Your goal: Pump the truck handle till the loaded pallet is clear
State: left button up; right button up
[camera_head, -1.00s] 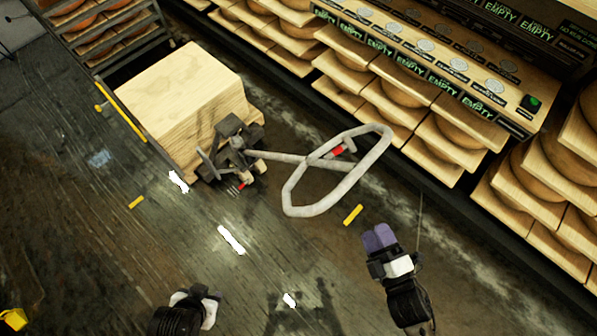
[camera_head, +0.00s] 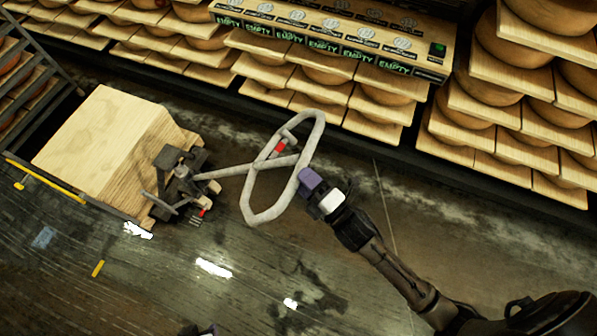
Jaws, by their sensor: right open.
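The pallet truck handle (camera_head: 252,201) is a grey loop with a red lever in its middle, on a bar slanting up from the truck's pump unit (camera_head: 181,185). The loaded pallet, a stack of pale boards (camera_head: 105,145), sits on the truck at the left. I cannot tell whether its underside touches the floor. My right gripper (camera_head: 309,183), with purple fingertips, is open at the right side of the loop. It overlaps the loop's tube in the picture; contact is unclear. Only a sliver of my left arm (camera_head: 199,329) shows at the bottom edge; its gripper's fingers are hidden.
Shelves of cheese wheels on boards (camera_head: 375,95) line the back and right. A ledge with EMPTY labels (camera_head: 330,40) runs along them. A rack (camera_head: 22,85) stands at the far left. A yellow bar (camera_head: 45,180) is beside the pallet. The dark floor in front is mostly clear.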

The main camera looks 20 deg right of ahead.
jog(key=shift+x, duration=1.25)
jog(key=shift+c, duration=0.2)
grip_shut()
